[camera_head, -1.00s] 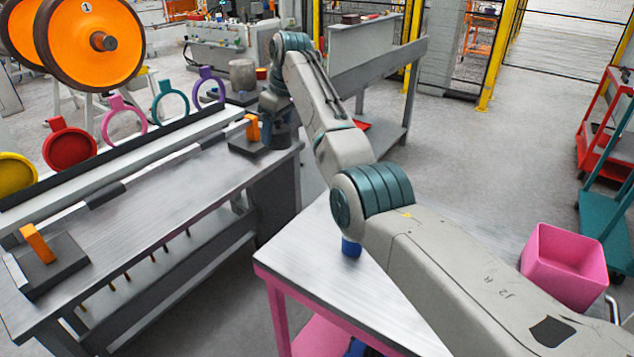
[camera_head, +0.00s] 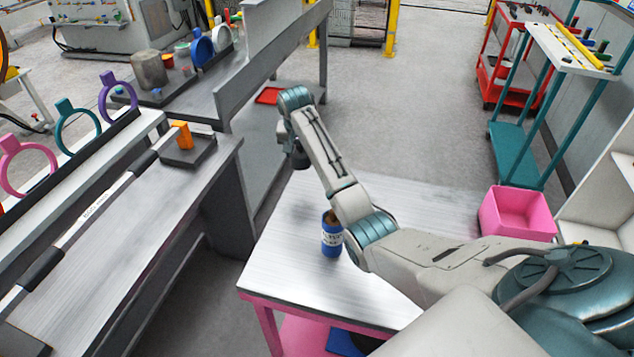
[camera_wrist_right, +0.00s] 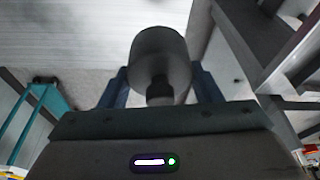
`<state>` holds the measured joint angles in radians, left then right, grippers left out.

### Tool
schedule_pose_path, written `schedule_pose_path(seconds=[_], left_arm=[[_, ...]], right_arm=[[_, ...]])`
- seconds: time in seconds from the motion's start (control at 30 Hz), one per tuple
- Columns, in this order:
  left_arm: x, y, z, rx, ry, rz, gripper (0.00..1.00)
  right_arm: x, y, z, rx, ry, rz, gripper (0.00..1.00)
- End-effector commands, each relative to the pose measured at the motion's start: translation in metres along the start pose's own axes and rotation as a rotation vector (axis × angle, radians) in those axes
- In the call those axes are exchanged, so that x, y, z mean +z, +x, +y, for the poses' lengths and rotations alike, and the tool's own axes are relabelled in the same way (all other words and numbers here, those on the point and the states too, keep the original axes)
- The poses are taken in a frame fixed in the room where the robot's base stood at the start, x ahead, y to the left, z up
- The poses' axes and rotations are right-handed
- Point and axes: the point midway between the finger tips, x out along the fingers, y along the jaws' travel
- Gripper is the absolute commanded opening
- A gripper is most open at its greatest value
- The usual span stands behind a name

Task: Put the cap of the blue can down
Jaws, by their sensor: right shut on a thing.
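In the head view, the end of my right arm (camera_head: 298,157) hangs near the table's far left corner, beyond the can. My left gripper is not in view.
A pink bin (camera_head: 518,212) stands at the table's right. A long grey workbench (camera_head: 110,235) with coloured rings is at the left, across a floor gap. A red tray (camera_head: 268,95) lies on a grey surface behind. The table's front left is clear.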

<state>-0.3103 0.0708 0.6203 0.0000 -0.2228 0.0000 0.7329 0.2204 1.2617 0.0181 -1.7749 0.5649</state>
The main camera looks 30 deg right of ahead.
Motion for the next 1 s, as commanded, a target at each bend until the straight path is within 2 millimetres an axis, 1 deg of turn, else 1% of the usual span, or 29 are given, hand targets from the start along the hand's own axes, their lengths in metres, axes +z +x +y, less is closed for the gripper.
schedule_pose_path(seconds=[0.03, 0.1, 0.2, 0.27, 0.33, 0.5, 0.67, 0.87, 1.0], left_arm=[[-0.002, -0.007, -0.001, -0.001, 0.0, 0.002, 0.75], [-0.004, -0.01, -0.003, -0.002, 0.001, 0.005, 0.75], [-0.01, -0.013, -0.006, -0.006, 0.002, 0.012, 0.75], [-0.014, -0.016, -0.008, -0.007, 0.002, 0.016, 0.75], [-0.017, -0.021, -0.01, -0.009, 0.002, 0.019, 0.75], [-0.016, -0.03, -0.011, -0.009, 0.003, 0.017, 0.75], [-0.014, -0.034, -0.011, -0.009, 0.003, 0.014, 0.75], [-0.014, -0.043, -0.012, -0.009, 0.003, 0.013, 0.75], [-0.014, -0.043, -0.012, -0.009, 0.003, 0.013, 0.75]], right_arm=[[-0.002, -0.001, 0.018, 0.018, 0.052, 0.002, 0.38], [-0.002, 0.001, 0.034, 0.033, 0.111, 0.001, 0.38], [0.0, 0.005, 0.046, 0.044, 0.158, -0.002, 0.38], [0.002, 0.012, 0.049, 0.047, 0.169, -0.004, 0.38], [0.006, 0.024, 0.05, 0.049, 0.172, -0.007, 0.38], [0.014, 0.053, 0.049, 0.047, 0.17, -0.005, 0.38], [0.018, 0.068, 0.048, 0.045, 0.17, -0.004, 0.38], [0.025, 0.094, 0.049, 0.047, 0.169, -0.005, 0.38], [0.027, 0.1, 0.048, 0.045, 0.169, -0.002, 0.38]])
